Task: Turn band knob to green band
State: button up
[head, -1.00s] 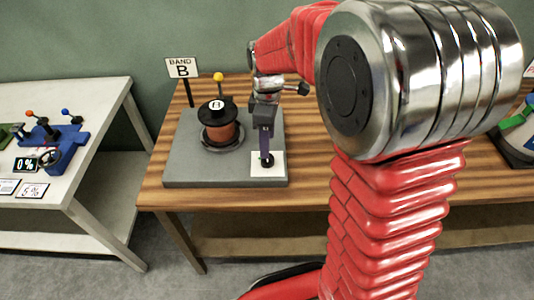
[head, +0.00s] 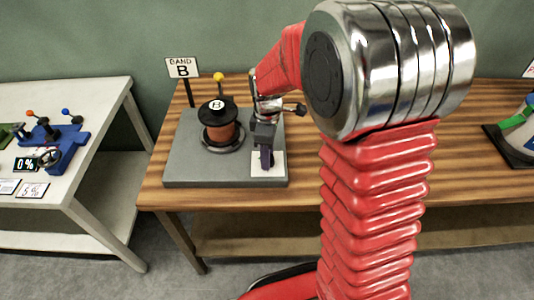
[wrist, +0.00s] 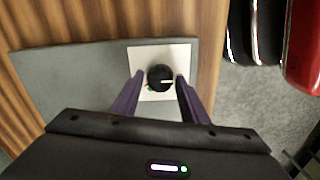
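The band knob (wrist: 161,77) is a round black knob with a white pointer line, which points right in the wrist view. It sits on a white square plate (wrist: 172,53), which also shows in the head view (head: 280,171). A small green mark (wrist: 149,88) shows at the knob's lower left; any other bands are hidden or too small to tell. My gripper (wrist: 160,79) is open, its two purple fingers on either side of the knob, with small gaps seen. In the head view my gripper (head: 267,163) is over the plate and hides the knob.
The plate is on a grey base (head: 190,160) on a wooden table (head: 310,185). A copper-coloured spool (head: 219,133) marked B, a yellow-tipped post (head: 219,77) and a BAND B sign (head: 182,68) stand close by. A white table (head: 75,100) with a blue device is at left.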

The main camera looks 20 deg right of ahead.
jog(key=c, duration=0.7)
jog(key=shift+m, duration=0.4)
jog(key=m, duration=1.1)
jog(key=shift+w+m, duration=0.1)
jog(key=shift+m, duration=0.2)
jog(key=m, duration=0.6)
jog(key=shift+r, duration=0.1)
jog(key=m, duration=0.7)
